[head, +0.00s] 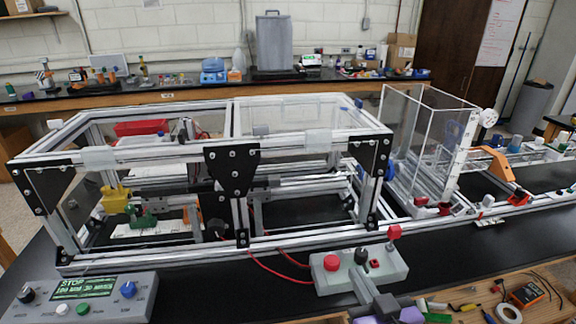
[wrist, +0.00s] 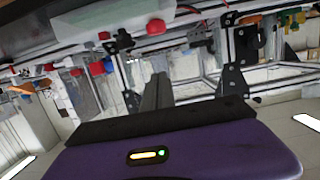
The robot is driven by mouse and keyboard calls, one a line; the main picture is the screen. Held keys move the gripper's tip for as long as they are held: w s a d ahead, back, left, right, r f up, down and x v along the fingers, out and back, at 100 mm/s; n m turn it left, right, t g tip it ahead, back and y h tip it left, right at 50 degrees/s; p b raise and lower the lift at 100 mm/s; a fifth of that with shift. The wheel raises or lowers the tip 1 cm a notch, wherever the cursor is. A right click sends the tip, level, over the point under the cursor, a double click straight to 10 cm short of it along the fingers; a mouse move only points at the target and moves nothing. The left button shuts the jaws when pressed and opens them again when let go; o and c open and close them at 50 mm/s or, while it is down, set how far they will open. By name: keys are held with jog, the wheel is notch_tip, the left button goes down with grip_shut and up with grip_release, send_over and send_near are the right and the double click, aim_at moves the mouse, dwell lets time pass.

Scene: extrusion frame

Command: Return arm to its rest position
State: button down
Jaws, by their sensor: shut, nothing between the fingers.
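My gripper (head: 360,276) shows at the bottom of the head view, with its grey fingers together and empty. Part of its purple body is at the lower edge. The fingertips appear at the front edge of the grey control box (head: 355,268) with a red button (head: 331,263); I cannot tell whether they touch it. In the wrist view, the purple body fills the bottom and the closed fingers (wrist: 158,82) point upward in the picture. That view is upside down, with the control box (wrist: 98,17) at its top. The rest of my arm is hidden.
The aluminium extrusion frame (head: 240,245) stands behind the control box. A clear acrylic box (head: 413,140) is to its right. A panel with a green display (head: 84,287) is at left front. A wooden tray (head: 470,300) with tools and loose parts lies at right front.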

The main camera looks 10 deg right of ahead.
jog(key=s+f, duration=0.2)
jog(key=s, duration=1.4)
jog(key=s+f, duration=0.2)
jog(key=s, duration=1.5)
jog(key=shift+s+a+g, duration=0.25)
jog(key=shift+g, duration=0.15)
dwell(1.0)
